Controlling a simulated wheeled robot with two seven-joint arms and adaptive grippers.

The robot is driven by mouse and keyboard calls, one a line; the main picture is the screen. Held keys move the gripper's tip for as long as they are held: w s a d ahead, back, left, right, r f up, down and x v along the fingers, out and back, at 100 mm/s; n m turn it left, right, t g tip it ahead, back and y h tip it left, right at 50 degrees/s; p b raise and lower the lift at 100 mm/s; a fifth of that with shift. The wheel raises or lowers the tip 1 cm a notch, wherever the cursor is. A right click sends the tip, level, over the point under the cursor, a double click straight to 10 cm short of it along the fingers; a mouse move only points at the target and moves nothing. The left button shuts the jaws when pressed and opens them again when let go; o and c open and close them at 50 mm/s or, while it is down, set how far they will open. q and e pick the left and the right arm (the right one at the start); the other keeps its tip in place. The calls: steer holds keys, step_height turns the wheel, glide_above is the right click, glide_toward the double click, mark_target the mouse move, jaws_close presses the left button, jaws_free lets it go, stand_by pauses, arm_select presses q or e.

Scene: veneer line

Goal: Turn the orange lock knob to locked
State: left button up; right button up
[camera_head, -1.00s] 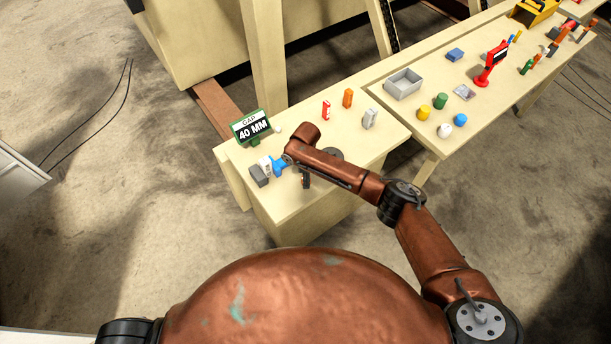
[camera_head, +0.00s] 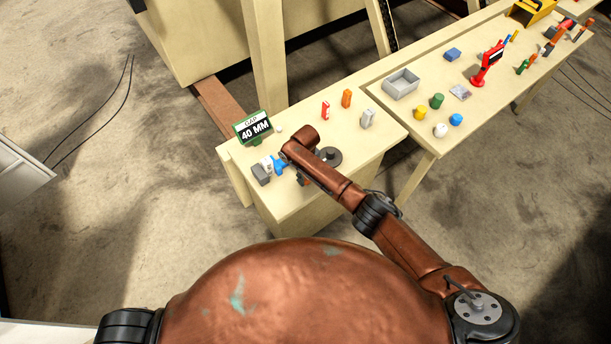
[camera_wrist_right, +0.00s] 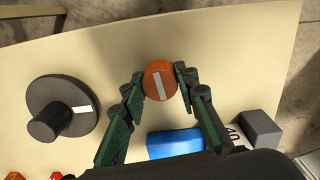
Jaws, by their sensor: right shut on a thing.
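In the right wrist view, the round orange lock knob (camera_wrist_right: 153,68) has a white line across its face, running nearly up and down with a slight tilt. My right gripper (camera_wrist_right: 160,79) has its two dark green fingers against opposite sides of the knob, shut on it. In the head view my right gripper (camera_head: 298,172) is low over the front of the near table, mostly hidden by my arm. Its grip on the knob cannot be made out there. My left gripper is in neither view.
A black handwheel (camera_wrist_right: 63,106) with a grip stands left of the knob. A blue part (camera_wrist_right: 175,143) and a grey block (camera_wrist_right: 262,129) sit close to the gripper's right finger.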

steer(key=shift+m, duration=0.6)
steer(key=o, duration=1.1)
steer(key=shift+o, duration=0.2)
step_height(320, 180, up, 12)
steer(key=shift+s+f, duration=0.1)
stand_by(0.3)
